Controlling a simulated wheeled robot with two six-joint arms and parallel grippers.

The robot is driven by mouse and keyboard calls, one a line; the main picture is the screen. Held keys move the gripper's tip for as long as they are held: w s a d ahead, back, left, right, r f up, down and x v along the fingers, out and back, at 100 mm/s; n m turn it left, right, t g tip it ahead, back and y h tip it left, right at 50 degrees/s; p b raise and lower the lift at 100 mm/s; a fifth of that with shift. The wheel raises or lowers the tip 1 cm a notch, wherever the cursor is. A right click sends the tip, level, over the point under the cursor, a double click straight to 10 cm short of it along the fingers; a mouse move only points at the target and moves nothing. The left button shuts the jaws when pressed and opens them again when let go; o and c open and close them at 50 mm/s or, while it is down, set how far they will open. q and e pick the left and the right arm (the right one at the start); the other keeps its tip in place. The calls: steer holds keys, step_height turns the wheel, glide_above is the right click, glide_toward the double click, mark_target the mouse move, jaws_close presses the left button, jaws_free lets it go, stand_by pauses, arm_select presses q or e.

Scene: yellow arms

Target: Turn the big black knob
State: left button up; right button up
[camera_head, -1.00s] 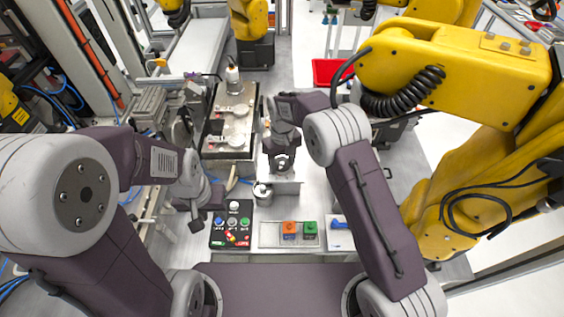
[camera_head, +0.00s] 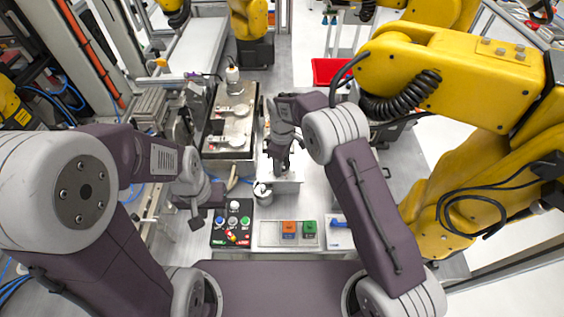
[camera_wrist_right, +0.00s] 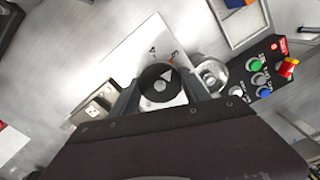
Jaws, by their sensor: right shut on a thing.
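The big black knob (camera_wrist_right: 158,86) shows in the right wrist view as a round black disc with a light centre and a white pointer mark. It sits on a white panel (camera_wrist_right: 143,55) with small printed marks. My right gripper (camera_wrist_right: 160,92) is shut on the knob, one finger on each side of it. In the head view my right gripper (camera_head: 279,165) is over the same panel (camera_head: 288,187) and hides most of the knob. My left gripper (camera_head: 195,222) hangs left of the button box, away from the knob; its jaw opening is too small to judge.
A black button box (camera_head: 231,226) with coloured buttons and a red switch stands in front. A metal cylinder (camera_head: 262,194) stands close to the knob panel. A yellow arm (camera_head: 450,70) is at right.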

steer(key=shift+w+r, duration=0.1)
stand_by(0.4)
steer(key=o, duration=1.3)
steer(key=shift+o, duration=0.2)
steer(key=shift+r, duration=0.35)
step_height(320, 180, up, 8)
steer(key=shift+a+r+b, duration=0.1)
steer(key=shift+r+b, duration=0.05)
steer(key=shift+b, duration=0.7)
